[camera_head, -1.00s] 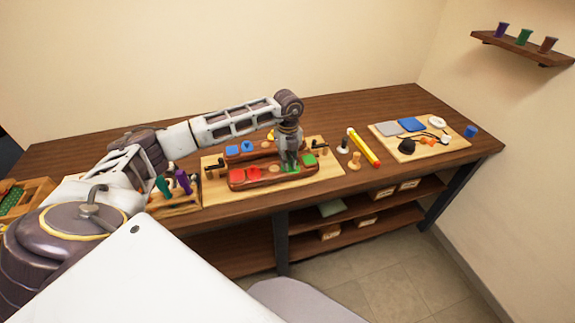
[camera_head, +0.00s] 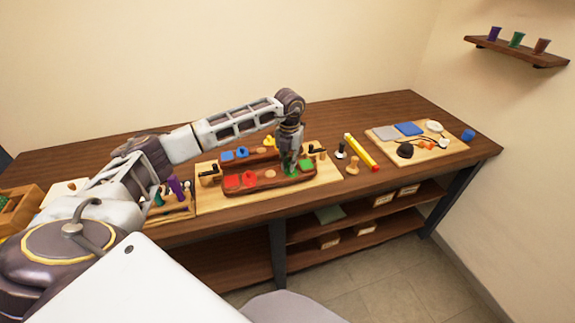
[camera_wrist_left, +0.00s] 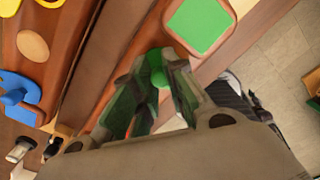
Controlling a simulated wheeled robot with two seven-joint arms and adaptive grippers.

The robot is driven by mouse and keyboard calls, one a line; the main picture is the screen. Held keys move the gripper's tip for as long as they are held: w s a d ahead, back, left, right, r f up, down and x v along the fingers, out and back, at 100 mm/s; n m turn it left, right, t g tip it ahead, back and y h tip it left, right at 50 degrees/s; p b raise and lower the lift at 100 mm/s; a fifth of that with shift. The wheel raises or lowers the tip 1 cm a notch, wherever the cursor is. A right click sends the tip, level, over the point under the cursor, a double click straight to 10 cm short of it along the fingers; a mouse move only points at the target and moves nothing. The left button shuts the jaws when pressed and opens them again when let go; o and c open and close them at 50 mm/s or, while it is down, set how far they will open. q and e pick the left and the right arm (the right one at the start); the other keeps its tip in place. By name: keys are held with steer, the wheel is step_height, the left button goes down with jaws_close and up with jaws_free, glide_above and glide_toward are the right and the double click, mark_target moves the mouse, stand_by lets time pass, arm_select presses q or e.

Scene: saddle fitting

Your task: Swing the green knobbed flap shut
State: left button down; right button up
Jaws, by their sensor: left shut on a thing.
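The brown block (camera_head: 276,176) sits on a light wooden board (camera_head: 213,203) and carries red and green squares. My left gripper (camera_head: 290,167) reaches down at the block's right end, beside the green square (camera_head: 308,164). In the left wrist view, its fingers (camera_wrist_left: 155,92) are closed around a round green knob (camera_wrist_left: 157,62), next to the green square (camera_wrist_left: 201,24). The green flap (camera_head: 290,174) is mostly hidden by the fingers, so its angle cannot be told. My right gripper is not in view.
A second brown block behind carries blue pieces (camera_head: 241,153). Black-handled clamps (camera_head: 208,174) stand at the board's ends. To the right lie a yellow-and-red stick (camera_head: 361,152) and a board with grey and blue squares (camera_head: 409,128). The back of the table is clear.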

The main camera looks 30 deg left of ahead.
arm_select(q)
steer(key=shift+w+d+m, duration=0.15)
steer(key=shift+w+m, duration=0.15)
steer(key=shift+m, duration=0.7)
steer(key=shift+r, duration=0.1)
steer(key=c, duration=1.4)
jaws_free()
steer(key=shift+r, duration=5.95)
